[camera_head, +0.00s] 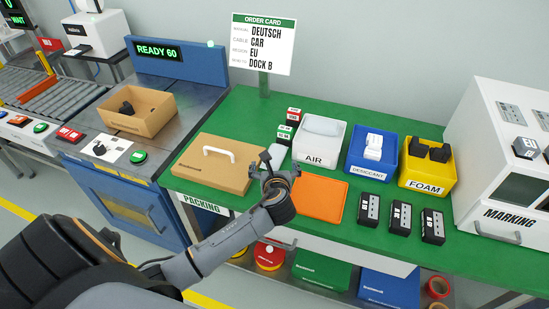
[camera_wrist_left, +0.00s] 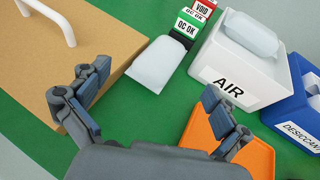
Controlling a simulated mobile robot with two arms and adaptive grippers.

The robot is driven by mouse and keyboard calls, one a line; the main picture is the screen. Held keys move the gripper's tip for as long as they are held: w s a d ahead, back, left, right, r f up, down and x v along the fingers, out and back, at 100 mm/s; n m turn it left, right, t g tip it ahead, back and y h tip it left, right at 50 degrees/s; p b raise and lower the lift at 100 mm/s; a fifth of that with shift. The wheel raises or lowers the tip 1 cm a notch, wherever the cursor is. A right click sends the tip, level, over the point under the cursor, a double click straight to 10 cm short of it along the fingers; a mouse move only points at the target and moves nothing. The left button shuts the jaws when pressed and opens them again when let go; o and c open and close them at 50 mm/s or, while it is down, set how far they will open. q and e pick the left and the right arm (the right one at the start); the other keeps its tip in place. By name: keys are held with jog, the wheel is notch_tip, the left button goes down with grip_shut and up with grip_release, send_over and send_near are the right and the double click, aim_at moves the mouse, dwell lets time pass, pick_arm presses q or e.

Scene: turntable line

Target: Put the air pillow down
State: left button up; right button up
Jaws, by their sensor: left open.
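A pale, flat, pillow-like piece (camera_wrist_left: 160,65) lies on the green table in the left wrist view, between the cardboard box and the AIR bin; I cannot tell for sure whether it is an air pillow. It shows partly behind my gripper in the head view (camera_head: 277,154). A white air pillow (camera_head: 322,125) lies in the white AIR bin (camera_head: 315,159), also in the left wrist view (camera_wrist_left: 252,32). My left gripper (camera_head: 278,172) is open and empty above the table, its fingers spread on either side of the pale piece in the left wrist view (camera_wrist_left: 155,97). My right gripper is not visible.
A closed cardboard box (camera_head: 213,175) with a white handle is left of the gripper. An orange mat (camera_head: 319,198) is right. DESICCANT (camera_head: 358,172) and FOAM (camera_head: 424,184) bins stand farther right. QC OK and VOID blocks (camera_wrist_left: 195,20) stand behind the pale piece. An open carton (camera_head: 146,122) is at far left.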

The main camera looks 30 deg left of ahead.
aim_at(273, 153)
pick_arm(q)
jog(key=x, duration=0.6)
jog(key=shift+w+a+f, duration=0.1)
jog(key=shift+w+a, duration=0.05)
jog(key=shift+w, duration=0.15)
jog(key=c, duration=1.1)
jog(key=shift+c, duration=0.5)
